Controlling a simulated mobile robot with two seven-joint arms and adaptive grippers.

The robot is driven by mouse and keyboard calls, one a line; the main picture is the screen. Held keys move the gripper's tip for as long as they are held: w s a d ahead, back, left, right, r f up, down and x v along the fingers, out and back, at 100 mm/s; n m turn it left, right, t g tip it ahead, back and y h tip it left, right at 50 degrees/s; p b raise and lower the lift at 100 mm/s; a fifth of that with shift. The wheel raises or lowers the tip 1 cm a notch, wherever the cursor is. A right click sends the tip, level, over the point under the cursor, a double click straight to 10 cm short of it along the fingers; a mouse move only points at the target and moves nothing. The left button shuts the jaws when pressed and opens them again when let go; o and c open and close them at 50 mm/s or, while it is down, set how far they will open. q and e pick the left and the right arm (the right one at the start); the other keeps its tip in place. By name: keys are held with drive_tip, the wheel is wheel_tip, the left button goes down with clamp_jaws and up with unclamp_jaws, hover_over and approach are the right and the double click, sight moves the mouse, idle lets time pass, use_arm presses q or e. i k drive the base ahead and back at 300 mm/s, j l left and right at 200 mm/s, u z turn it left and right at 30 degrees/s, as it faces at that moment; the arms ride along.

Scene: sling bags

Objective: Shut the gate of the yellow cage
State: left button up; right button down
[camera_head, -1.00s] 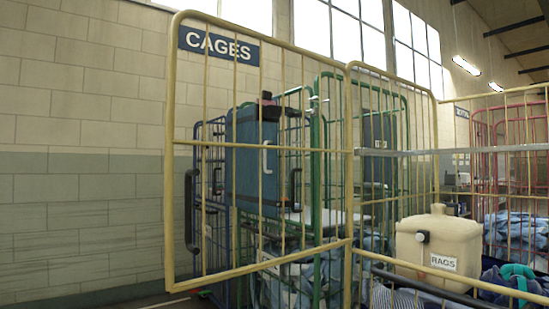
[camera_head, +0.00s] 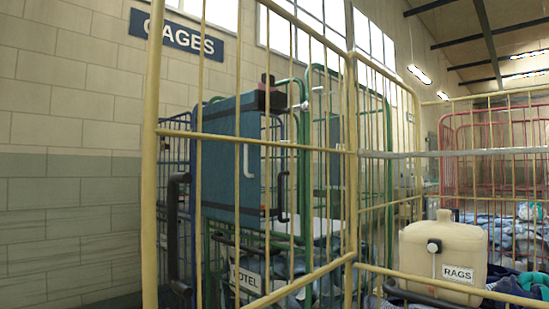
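The yellow cage (camera_head: 352,200) stands close in front of me, its corner post right of centre and its barred side running away to the right. The yellow gate (camera_head: 152,160) is the tall barred panel to the left of that post. It stands swung out, its free upright at the left and far from the cage body, so the gate is open. Its top and lower left corner are cut off by the frame. Neither of my grippers shows.
Through the gate I see a blue cabinet (camera_head: 232,160) with handles, a green cage (camera_head: 312,140) and a HOTEL sign (camera_head: 245,280). A pink cage (camera_head: 480,135) stands behind. A block wall (camera_head: 70,180) bounds the left.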

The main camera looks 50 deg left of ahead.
sight(279, 101)
drive_tip(key=j, duration=0.55)
drive_tip(key=k+j+z, duration=0.15)
drive_tip(key=j, duration=1)
drive_tip(key=k+j+z, duration=0.1)
drive_tip(key=j, duration=0.45)
